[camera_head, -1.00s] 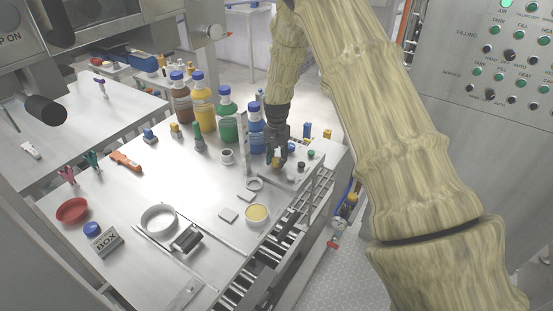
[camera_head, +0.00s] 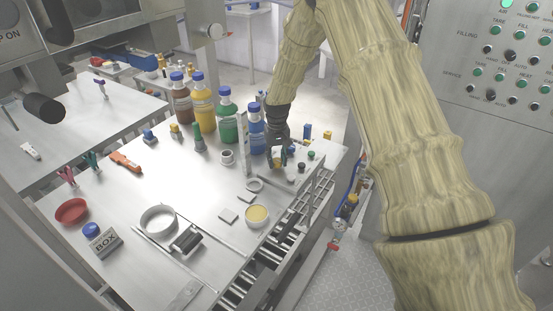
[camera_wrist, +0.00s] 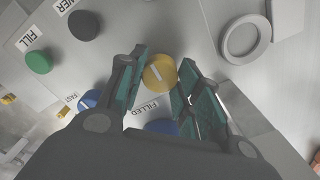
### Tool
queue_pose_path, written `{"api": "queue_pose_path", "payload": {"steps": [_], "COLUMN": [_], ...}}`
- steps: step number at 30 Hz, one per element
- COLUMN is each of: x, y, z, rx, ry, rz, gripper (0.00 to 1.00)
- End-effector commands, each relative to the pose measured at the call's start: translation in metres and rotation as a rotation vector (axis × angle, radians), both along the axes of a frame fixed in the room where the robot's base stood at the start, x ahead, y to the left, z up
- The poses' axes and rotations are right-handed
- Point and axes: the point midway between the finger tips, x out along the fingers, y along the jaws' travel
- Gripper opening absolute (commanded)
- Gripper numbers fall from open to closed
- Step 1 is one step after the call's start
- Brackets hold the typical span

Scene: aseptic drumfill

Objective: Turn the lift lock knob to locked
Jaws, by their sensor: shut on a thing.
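A round yellow knob (camera_wrist: 160,72) with a white pointer line sits between my fingers in the wrist view. My gripper (camera_wrist: 160,84) is shut on it, with a green-padded finger on each side. The pointer line runs slantwise toward the upper left. No lock label can be read beside it; part of the panel is hidden by my fingers. In the head view my gripper (camera_head: 280,158) reaches down to the small knobs at the right end of the steel table, and the knob is hardly visible there.
A green button (camera_wrist: 39,62), a black button (camera_wrist: 84,25) and a blue button (camera_wrist: 90,99) are close by, with a "FILLED" label (camera_wrist: 152,106). A grey ring (camera_wrist: 245,40) lies to the right. In the head view a blue-capped bottle (camera_head: 256,128) stands just left of my gripper.

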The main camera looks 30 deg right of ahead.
Motion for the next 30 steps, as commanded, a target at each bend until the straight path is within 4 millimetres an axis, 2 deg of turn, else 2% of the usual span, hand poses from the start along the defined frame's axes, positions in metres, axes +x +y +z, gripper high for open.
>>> {"api": "queue_pose_path", "payload": {"steps": [14, 15, 18, 30], "x": [0.0003, 0.0004, 0.0004, 0.0008], "y": [-0.0011, -0.0010, -0.0006, 0.0004], "z": [0.0007, 0.0007, 0.0005, 0.0055], "rx": [-0.001, -0.001, -0.001, 0.000], "ry": [-0.001, -0.001, -0.001, -0.001], "rz": [0.011, 0.011, 0.011, 0.012], "gripper": [0.10, 0.41, 0.56, 0.56]}}
